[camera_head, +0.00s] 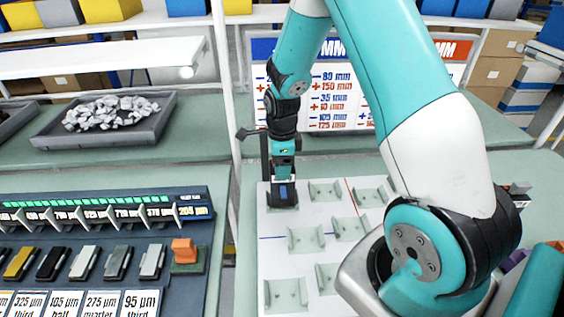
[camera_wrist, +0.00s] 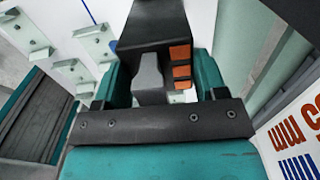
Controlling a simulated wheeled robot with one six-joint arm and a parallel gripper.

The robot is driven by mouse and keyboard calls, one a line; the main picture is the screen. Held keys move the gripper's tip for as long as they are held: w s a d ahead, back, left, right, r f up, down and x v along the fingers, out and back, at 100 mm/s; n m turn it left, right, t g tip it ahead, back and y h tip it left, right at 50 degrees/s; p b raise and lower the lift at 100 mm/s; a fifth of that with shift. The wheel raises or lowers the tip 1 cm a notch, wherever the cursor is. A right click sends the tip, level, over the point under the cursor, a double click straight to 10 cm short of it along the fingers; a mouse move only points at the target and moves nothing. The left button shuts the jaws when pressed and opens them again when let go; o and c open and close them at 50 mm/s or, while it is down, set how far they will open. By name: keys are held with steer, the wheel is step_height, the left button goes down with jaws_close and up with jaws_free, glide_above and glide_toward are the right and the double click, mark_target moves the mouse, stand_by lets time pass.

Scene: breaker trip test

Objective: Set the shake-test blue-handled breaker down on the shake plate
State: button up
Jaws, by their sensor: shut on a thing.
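My gripper (camera_head: 283,178) points down over the back left corner of the white shake plate (camera_head: 275,254). It is shut on a dark breaker (camera_head: 283,198), which sits at or just above the plate; I cannot tell whether it touches. A small blue patch shows on the breaker in the head view. In the wrist view, my gripper's teal fingers (camera_wrist: 160,80) flank the black breaker (camera_wrist: 152,27), with a grey piece and orange blocks between them. Any cradle under the breaker is hidden.
Pale green cradles (camera_head: 306,239) stand empty across the plate. To the left is a dark rack with several breakers (camera_head: 84,262) and an orange-handled one (camera_head: 185,251). A white post (camera_head: 229,100) rises near my gripper. A tray of grey pieces (camera_head: 108,116) stands behind left.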

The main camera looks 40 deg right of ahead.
steer(key=shift+f+b, duration=0.55)
steer(key=shift+f, duration=0.3)
steer(key=o, duration=1.7)
steer(key=shift+c, duration=0.2)
step_height(320, 180, up, 18)
steer(key=b, duration=0.3)
steer(key=shift+f, duration=0.2)
steer(key=s+a+n+y+b, duration=0.1)
steer(key=s+a+n, duration=0.7)
steer(key=a+n, duration=0.2)
steer(key=s+a+n+y+b, duration=0.1)
steer(key=s+a+n+y, duration=0.1)
steer(key=s+a+n, duration=0.6)
steer(key=a+n, duration=0.1)
steer(key=n, duration=0.6)
steer(key=shift+s+a+n, duration=0.3)
steer(key=shift+s+a, duration=0.05)
steer(key=shift+s, duration=0.05)
steer(key=s+a+n, duration=0.1)
steer(key=n, duration=0.1)
steer(key=s+n, duration=0.2)
steer(key=s+a+n+y, duration=0.1)
steer(key=s+n, duration=0.1)
steer(key=shift+s+a+f, duration=0.15)
steer(key=shift+s+a, duration=0.1)
steer(key=shift+a, duration=0.1)
steer(key=shift+c, duration=0.2)
